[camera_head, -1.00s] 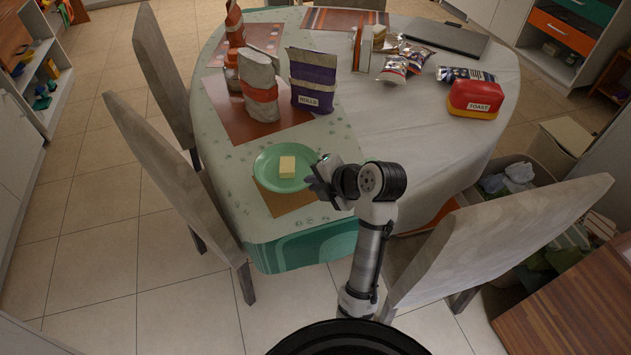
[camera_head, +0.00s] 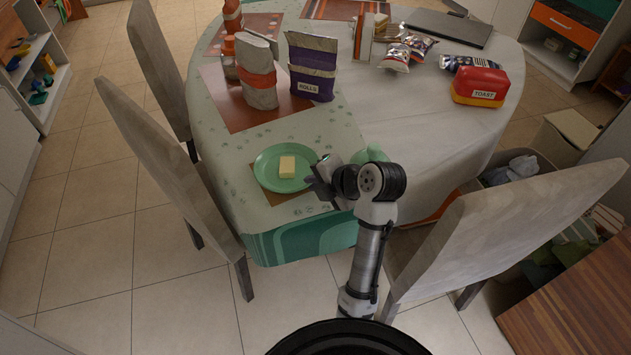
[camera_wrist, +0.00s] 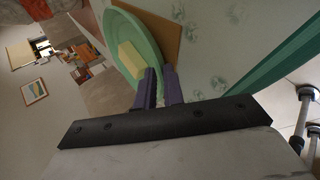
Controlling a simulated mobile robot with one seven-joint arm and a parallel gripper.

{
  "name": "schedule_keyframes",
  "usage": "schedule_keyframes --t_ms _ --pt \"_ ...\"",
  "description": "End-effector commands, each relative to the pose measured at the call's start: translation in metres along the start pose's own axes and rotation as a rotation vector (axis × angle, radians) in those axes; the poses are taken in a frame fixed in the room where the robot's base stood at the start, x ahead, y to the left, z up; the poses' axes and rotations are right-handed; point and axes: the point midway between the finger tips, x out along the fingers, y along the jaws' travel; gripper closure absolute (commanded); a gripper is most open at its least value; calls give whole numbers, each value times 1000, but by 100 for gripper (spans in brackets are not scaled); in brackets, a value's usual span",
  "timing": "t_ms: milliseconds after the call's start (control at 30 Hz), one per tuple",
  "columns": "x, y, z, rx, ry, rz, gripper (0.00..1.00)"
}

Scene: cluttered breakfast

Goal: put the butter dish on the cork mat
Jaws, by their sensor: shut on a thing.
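The butter dish is a round green plate (camera_head: 262,176) with a pale yellow block of butter (camera_head: 287,166) on it. It is at the near end of the table, over the brown cork mat (camera_head: 282,199), whose near part shows below it. My gripper (camera_head: 318,184) is at the dish's right side, shut on its rim. In the wrist view, the fingers (camera_wrist: 159,86) meet the edge of the green dish (camera_wrist: 121,28), and the cork mat (camera_wrist: 168,38) shows beyond it. I cannot tell whether the dish touches the mat.
A green object (camera_head: 372,153) stands partly hidden behind my wrist. A purple rolls bag (camera_head: 313,75) and an orange-banded bag (camera_head: 258,82) stand farther back. Chairs (camera_head: 165,175) flank the table. The white cloth's middle is fairly clear.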

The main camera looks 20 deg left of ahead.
Motion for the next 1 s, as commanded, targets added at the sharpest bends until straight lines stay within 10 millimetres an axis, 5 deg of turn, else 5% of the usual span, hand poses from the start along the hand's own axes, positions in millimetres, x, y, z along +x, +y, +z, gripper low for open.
schedule_keyframes --t_ms 700,733,767,1000 --pt "3 -3 0 -1 -1 2 100" --pt "2 -2 0 -1 -1 2 86" --pt "2 -2 0 -1 -1 2 84" --pt "2 -2 0 -1 0 1 84"
